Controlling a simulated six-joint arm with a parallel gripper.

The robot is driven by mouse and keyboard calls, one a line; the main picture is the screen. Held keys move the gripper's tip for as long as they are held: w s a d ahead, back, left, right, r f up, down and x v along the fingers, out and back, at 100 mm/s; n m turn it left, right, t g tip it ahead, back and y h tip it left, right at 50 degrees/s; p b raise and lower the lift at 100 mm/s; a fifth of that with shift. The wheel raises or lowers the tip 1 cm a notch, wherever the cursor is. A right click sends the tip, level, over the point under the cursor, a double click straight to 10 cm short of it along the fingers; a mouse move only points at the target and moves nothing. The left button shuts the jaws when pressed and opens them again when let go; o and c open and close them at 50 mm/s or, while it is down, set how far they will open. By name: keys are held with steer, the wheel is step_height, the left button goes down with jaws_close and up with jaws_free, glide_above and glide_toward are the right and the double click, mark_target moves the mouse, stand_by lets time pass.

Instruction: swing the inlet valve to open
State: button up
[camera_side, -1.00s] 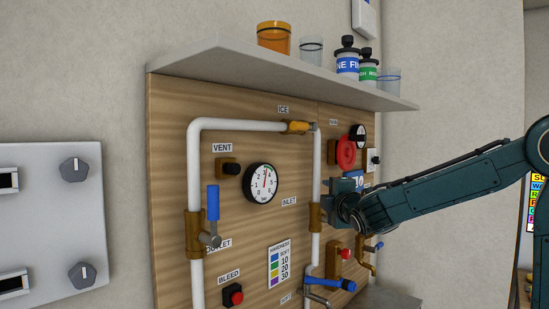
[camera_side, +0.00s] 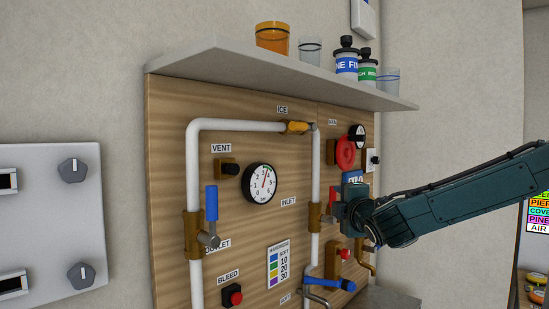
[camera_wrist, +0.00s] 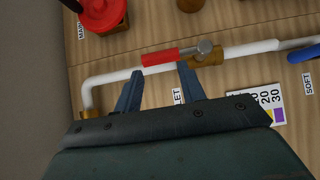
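The inlet valve has a brass body (camera_side: 314,217) on the right white pipe, beside the INLET label (camera_side: 288,201). Its red handle (camera_side: 332,199) stands upright just left of my gripper in the side view. In the wrist view the red handle (camera_wrist: 168,56) lies along the pipe, left of the silver pivot and brass body (camera_wrist: 208,57). My gripper (camera_wrist: 159,72) is open and empty. Its two fingertips are spread along the handle's lower side in the wrist view; I cannot tell whether they touch it. In the side view the fingertips are partly hidden by the gripper body (camera_side: 355,212).
A red handwheel (camera_side: 345,153) sits above my gripper. A blue-handled valve (camera_side: 330,284) and red button (camera_side: 345,254) are below. The outlet valve's blue handle (camera_side: 211,203) and a gauge (camera_side: 259,183) are to the left. A shelf (camera_side: 270,75) with bottles and cups overhangs the panel.

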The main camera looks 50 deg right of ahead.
steer(key=shift+v, duration=1.25)
steer(key=shift+f, duration=0.1)
steer(key=s+a+f+m+g+y, duration=0.4)
steer(key=s+a+f, duration=0.3)
steer(key=s, duration=0.3)
steer(key=s+a+f+m+g+y, duration=0.4)
steer(key=s+a+f+m+y, duration=0.2)
steer(key=s, duration=0.4)
steer(key=shift+a+f+y, duration=0.45)
steer(key=shift+a+y, duration=0.35)
steer(key=shift+a, duration=0.25)
